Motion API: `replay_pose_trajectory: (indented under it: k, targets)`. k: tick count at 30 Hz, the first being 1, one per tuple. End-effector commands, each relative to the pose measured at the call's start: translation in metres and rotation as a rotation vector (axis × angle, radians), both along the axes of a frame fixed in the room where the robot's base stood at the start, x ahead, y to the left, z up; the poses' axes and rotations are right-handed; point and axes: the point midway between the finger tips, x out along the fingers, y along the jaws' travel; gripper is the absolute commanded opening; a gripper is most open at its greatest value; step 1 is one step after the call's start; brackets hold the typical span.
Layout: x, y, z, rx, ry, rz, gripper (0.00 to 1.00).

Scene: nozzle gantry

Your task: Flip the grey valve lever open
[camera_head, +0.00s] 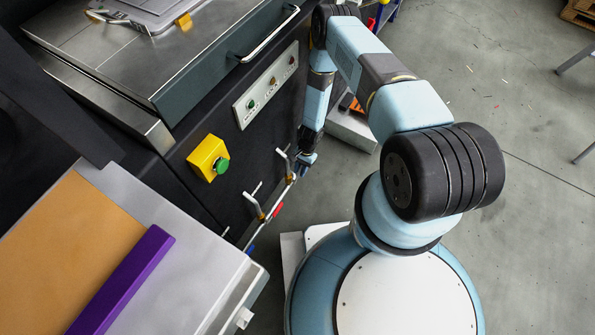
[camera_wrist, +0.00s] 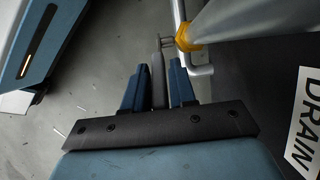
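The grey valve lever (camera_wrist: 158,82) shows in the wrist view as a slim upright bar at a pipe fitting with a yellow collar (camera_wrist: 187,38). My gripper (camera_wrist: 159,85) has one blue finger on each side of the lever, with very little room between. I cannot tell whether both fingers press on it. In the head view my gripper (camera_head: 306,160) points down at the far end of the pipe run on the machine's dark front. The grey lever cannot be made out there.
A red valve handle (camera_head: 277,211) and a blue one (camera_head: 250,248) sit nearer along the pipes. A yellow box with a green button (camera_head: 222,166) and a control panel (camera_head: 266,86) are on the machine front. A DRAIN label (camera_wrist: 304,125) is at right. Grey floor (camera_head: 510,190) lies open to the right.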

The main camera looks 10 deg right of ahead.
Motion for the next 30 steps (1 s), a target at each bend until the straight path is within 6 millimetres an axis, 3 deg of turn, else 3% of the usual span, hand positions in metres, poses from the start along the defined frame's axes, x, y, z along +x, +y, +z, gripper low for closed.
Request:
replay_pose_trajectory:
  k: [11,20,30]
  targets:
    - [-0.0017,0.0018,-0.0054,0.0,0.0,0.001,0.26]
    - [-0.0015,0.0022,-0.0052,0.001,0.0,0.002,0.0]
    - [-0.0012,0.0031,-0.005,0.002,-0.001,0.002,0.0]
